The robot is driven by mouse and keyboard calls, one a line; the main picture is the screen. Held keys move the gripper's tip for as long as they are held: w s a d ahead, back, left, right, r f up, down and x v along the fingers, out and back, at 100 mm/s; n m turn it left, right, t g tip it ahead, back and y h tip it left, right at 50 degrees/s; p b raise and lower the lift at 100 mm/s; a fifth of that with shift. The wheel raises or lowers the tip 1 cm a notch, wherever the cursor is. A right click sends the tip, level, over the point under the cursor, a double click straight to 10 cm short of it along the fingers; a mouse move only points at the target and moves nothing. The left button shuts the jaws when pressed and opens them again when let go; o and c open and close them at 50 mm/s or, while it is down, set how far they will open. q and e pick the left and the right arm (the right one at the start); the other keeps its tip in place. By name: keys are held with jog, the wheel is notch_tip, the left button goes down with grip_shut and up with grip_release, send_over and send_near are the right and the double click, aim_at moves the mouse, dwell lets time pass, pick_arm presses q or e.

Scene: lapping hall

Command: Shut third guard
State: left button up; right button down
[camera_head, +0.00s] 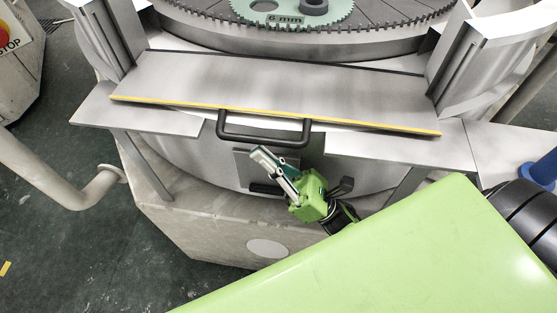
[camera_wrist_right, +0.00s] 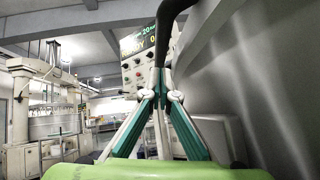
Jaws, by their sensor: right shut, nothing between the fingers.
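The guard (camera_head: 280,85) is a wide grey metal panel between two upright curved guards in the head view. It slopes out toward me from the lapping machine, with its yellow-striped edge nearest me. Its black bar handle (camera_head: 265,140) sticks out from that edge. My right gripper (camera_head: 262,158) is shut and empty, just below and in front of the handle. In the right wrist view its fingertips (camera_wrist_right: 160,88) are together, and a dark bar, apparently the handle (camera_wrist_right: 172,28), is just beyond them. Whether they touch cannot be told. My left gripper is not in view.
Upright guards stand at the left (camera_head: 108,35) and right (camera_head: 485,65). Behind is the toothed ring (camera_head: 330,40) with a green disc (camera_head: 290,12). Grey side ledges (camera_head: 140,112) flank the guard. A pipe rail (camera_head: 50,175) is at left, with open floor around it.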

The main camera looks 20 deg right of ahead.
jog(key=shift+w+a+r, duration=0.2)
jog(key=shift+w+r, duration=0.05)
jog(key=shift+r, duration=0.1)
notch_tip(320, 180, up, 9)
jog(key=m+t+h+p, duration=0.3)
jog(key=m+h+p, duration=0.4)
jog(key=m+p, duration=0.2)
jog(key=shift+s+a+r+h+p, duration=0.2)
jog(key=shift+s+h+p, duration=0.1)
jog(key=shift+p, duration=0.7)
jog(key=shift+f, duration=0.2)
